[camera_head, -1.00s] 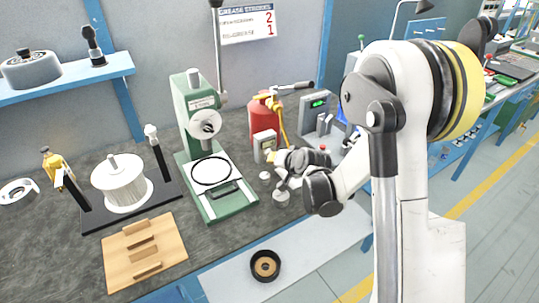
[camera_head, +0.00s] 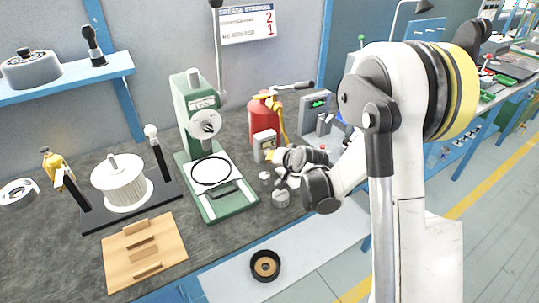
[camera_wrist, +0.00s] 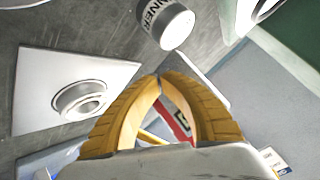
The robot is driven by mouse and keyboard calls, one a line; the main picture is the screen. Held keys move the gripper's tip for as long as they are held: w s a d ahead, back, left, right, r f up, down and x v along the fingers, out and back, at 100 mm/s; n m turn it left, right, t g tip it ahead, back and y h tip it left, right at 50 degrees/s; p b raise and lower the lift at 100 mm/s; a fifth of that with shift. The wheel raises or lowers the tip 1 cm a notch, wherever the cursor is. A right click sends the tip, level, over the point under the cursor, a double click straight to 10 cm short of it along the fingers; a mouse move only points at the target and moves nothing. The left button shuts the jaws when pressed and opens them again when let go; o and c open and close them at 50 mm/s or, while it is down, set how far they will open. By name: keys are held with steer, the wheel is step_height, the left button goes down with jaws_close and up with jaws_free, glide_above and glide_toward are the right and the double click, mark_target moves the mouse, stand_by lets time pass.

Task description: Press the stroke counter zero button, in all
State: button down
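A small cream box with a dark display (camera_head: 265,146), which looks like the stroke counter, stands in front of the red grease pump in the head view. Its zero button is too small to make out there. My gripper (camera_head: 273,157) is at the lower right of this box, apart or touching I cannot tell. In the wrist view its yellow fingers (camera_wrist: 160,78) meet at the tips with nothing between the tips. A red, white and dark object (camera_wrist: 182,118) shows through the gap behind them; I cannot tell what it is.
The green press (camera_head: 210,135) stands left of my gripper. A white cylinder marked "INNER" (camera_wrist: 165,24) and a pale plate with a stepped round piece (camera_wrist: 80,100) lie near the fingers. A grey unit (camera_head: 316,115) stands behind. A black ring (camera_head: 265,266) sits in front.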

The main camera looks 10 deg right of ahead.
stand_by(0.5)
steer(key=shift+s+d, duration=0.2)
steer(key=shift+s, duration=0.5)
steer(key=shift+s+d, duration=0.25)
steer(key=shift+s, duration=0.55)
steer(key=shift+s+d, duration=0.3)
steer(key=shift+s, duration=0.5)
steer(key=shift+s+d, duration=0.25)
steer(key=shift+s, duration=0.55)
